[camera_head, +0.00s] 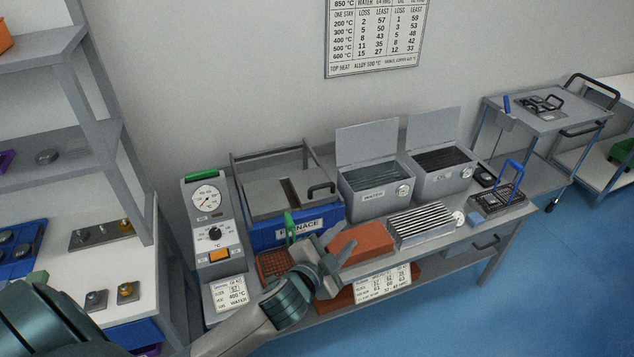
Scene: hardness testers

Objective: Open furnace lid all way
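The furnace (297,231) is a blue box with a label on its front, standing on the grey bench in the middle of the view. Its grey lid (262,201) lies over the top, and looks down. A black handle (322,188) sticks out at the lid's right side. A metal frame (268,153) stands around the back of the lid. My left gripper (345,240) is in front of the furnace, below and apart from the handle, over the bench's front part. Its fingers look spread with nothing between them. My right gripper is out of view.
A control panel with a gauge (207,197) stands left of the furnace. The open WATER tank (374,193) and a second open tank (442,172) stand to the right. A red-brown brick (357,244), a ribbed rack (421,226) and green-handled tongs (290,226) are near my gripper.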

